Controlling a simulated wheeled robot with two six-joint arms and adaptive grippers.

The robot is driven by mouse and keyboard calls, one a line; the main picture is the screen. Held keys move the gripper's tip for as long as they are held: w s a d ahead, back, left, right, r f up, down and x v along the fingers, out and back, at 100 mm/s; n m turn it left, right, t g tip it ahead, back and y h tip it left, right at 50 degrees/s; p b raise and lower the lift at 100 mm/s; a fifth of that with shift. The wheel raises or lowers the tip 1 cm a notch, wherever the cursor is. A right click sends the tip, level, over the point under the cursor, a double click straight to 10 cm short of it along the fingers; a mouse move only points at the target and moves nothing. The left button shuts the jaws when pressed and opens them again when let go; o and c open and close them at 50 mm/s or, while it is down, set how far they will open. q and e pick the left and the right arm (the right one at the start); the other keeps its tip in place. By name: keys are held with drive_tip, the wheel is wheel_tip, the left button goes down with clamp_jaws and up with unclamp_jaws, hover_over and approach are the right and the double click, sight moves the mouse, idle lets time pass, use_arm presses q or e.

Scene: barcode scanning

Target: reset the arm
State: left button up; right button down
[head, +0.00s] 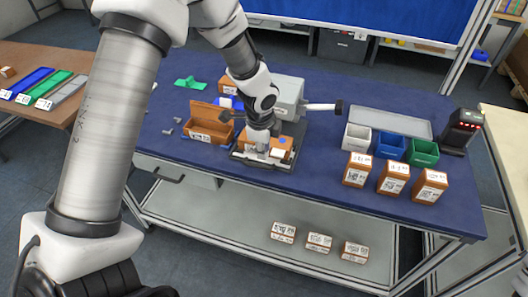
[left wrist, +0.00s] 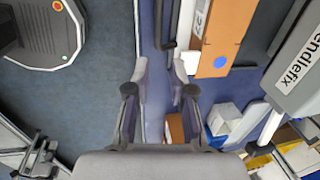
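My left gripper (head: 260,148) is at the front of the table, by the grey machine (head: 287,92) with the word ending in "endlefix". In the left wrist view the gripper (left wrist: 160,70) has its two fingers apart, with nothing between them; the table edge and floor show through the gap. A brown box (head: 284,142) with a blue dot lies on the machine's base, partly hidden by the gripper. It also shows in the left wrist view (left wrist: 222,38), just right of the fingers and apart from them. My right gripper is in neither view.
An open brown box (head: 207,124) stands left of the gripper. White, blue and green bins (head: 422,152) and labelled brown boxes (head: 393,178) stand at the right, beside a black scanner-like device (head: 461,130). More labelled boxes (head: 319,243) lie on the lower shelf.

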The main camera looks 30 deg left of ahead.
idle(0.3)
use_arm(q)
drive_tip(key=s+d+f+n+g+b, duration=0.1)
drive_tip(key=s+d+f+n, duration=0.1)
drive_tip(key=s+f+n, duration=0.6)
drive_tip(key=s+d+f+n+g+b, duration=0.1)
drive_tip(key=s+d+f+n, duration=0.2)
drive_tip(key=s+f+n, duration=0.4)
drive_tip(key=s+f, duration=0.8)
drive_tip(key=s, duration=0.4)
drive_tip(key=shift+s+d+n+h+b, duration=0.15)
drive_tip(key=shift+n+h+b, duration=0.15)
drive_tip(key=shift+n+b, duration=0.1)
drive_tip(key=shift+f, duration=0.1)
